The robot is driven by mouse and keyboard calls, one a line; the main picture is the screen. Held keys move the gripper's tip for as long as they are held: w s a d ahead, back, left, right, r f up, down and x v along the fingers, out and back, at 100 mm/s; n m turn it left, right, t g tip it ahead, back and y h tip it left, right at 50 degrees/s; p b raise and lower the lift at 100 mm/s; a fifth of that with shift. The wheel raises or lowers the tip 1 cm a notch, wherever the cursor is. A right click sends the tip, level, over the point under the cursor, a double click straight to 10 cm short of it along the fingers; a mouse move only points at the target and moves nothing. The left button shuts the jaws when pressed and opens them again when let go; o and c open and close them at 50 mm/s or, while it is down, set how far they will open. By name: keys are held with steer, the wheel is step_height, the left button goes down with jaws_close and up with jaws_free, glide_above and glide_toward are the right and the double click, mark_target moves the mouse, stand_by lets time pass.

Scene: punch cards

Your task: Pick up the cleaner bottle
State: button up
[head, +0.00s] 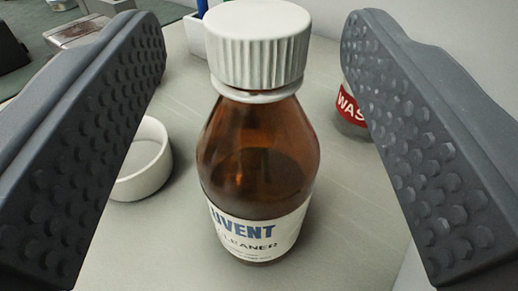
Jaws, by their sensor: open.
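The cleaner bottle (257,150) is brown glass with a ribbed white cap and a white label whose visible letters read "UVENT" and "LEANER". It stands upright on a pale grey surface in the middle of the head view. My gripper (250,60) is open, with one dark studded finger to the left of the bottle and one to the right. There are visible gaps between the bottle and both fingers, and neither appears to touch it. The bottle's front is unobstructed in this view.
A small white round dish (146,168) sits left of the bottle, partly behind the left finger. A container with a red label (350,105) is behind the right finger. A white holder (195,36) with blue items stands behind the bottle. The pale surface (340,195) in front right is clear.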

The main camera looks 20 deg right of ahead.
steer(key=shift+x, duration=2.2)
steer(key=shift+f, duration=0.15)
jaws_close()
